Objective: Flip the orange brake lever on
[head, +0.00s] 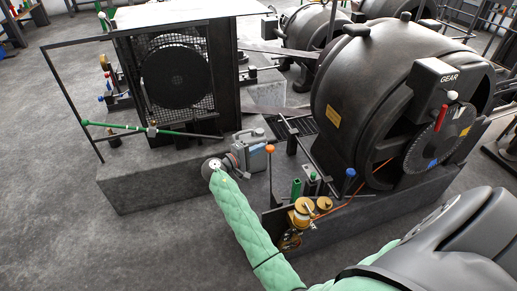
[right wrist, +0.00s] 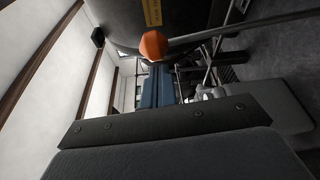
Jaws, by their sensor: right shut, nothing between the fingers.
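The orange brake lever (head: 270,149) stands close to upright on the near base, left of the big dark drum. In the right wrist view its orange knob (right wrist: 153,45) is large and close, with its grey rod running off to the upper right. My right gripper (head: 254,152), at the end of the green-sleeved arm, is just left of the knob. Its fingers are shut and empty. I cannot tell whether they touch the lever. In the right wrist view the dark finger parts (right wrist: 165,118) fill the lower half. My left gripper is not in view.
A big drum machine (head: 365,95) with a GEAR panel (head: 440,82) stands right of the lever. Green (head: 296,188) and blue (head: 350,173) handles and brass parts (head: 304,208) are nearby. A green-handled rod (head: 130,126) is at the left. The floor at front left is clear.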

